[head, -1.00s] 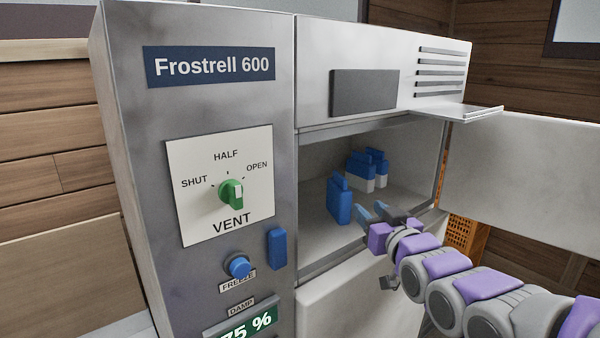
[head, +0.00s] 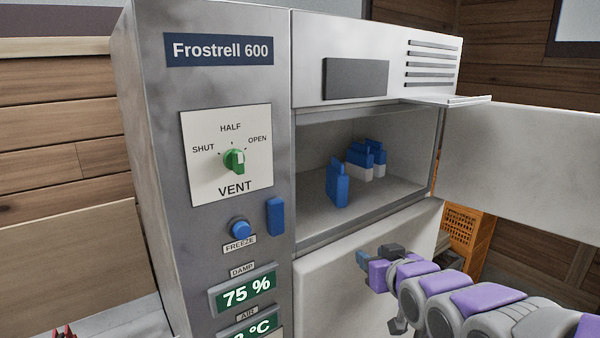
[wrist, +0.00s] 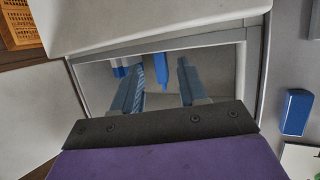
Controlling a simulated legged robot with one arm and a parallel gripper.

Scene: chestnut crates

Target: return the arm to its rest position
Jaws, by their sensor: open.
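My gripper (head: 378,254) is in front of the machine, below and outside its open compartment (head: 392,204). In the wrist view my gripper (wrist: 158,90) shows its two fingers apart with nothing between them in their grip. A blue block-like item (head: 337,186) stands alone near the front of the compartment floor. Several blue-and-white items (head: 365,160) stand together behind it. In the wrist view the lone blue item (wrist: 187,72) appears beyond the fingers, inside the compartment.
The compartment's door (head: 525,165) is swung open to the right, and a flat flap (head: 450,100) juts out above the opening. The vent dial (head: 234,160) and blue freeze button (head: 240,227) are on the front panel. An orange crate (head: 460,228) stands behind, at right.

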